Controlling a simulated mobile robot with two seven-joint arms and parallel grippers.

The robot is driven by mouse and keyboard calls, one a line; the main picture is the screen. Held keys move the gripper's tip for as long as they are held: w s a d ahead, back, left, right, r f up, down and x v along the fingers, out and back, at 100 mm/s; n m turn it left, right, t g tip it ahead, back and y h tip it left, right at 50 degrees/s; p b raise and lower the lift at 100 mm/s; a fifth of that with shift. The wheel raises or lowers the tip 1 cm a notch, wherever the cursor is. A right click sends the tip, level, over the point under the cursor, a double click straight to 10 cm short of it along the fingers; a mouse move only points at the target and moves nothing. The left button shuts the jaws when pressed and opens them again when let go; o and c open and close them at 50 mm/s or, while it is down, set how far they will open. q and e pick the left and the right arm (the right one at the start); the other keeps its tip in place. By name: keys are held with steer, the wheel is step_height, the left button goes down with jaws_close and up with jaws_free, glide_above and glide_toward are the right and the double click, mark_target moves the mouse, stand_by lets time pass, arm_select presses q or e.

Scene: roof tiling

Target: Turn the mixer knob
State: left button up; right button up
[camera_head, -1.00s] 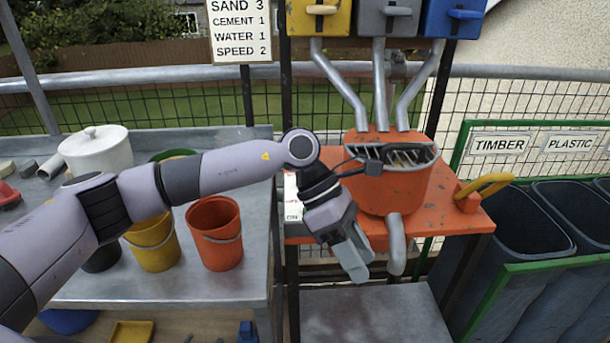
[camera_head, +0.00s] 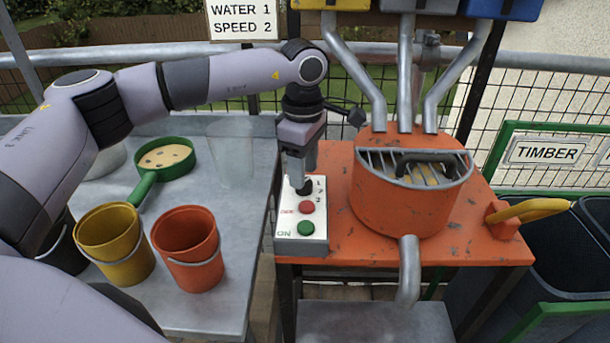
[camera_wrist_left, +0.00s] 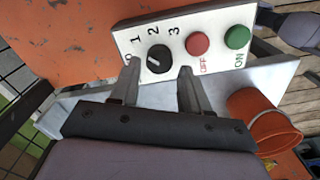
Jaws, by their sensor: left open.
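The black mixer knob (camera_wrist_left: 159,58) sits on a white control box (camera_head: 301,240), beside printed numbers and red and green buttons. In the left wrist view, the knob lies between the two spread fingers of my left gripper (camera_wrist_left: 159,70). In the head view my left gripper (camera_head: 297,184) points down over the knob and hides most of it. I cannot tell if the fingers touch it. A pale mark shows on the knob, but its exact setting is unclear. The orange mixer drum (camera_head: 408,205) stands right of the box. My right gripper is not in view.
A yellow bucket (camera_head: 115,245), an orange bucket (camera_head: 188,250) and a green sieve (camera_head: 166,158) stand on the grey table to the left. A sign (camera_head: 242,20) reads WATER 1, SPEED 2. A yellow-handled lever (camera_head: 530,210) is at the right.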

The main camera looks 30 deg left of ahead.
mark_target(307, 190)
arm_select(q)
step_height(307, 190, down, 2)
steer(key=shift+f, duration=0.4)
steer(key=c, duration=0.8)
steer(key=shift+o, duration=0.2)
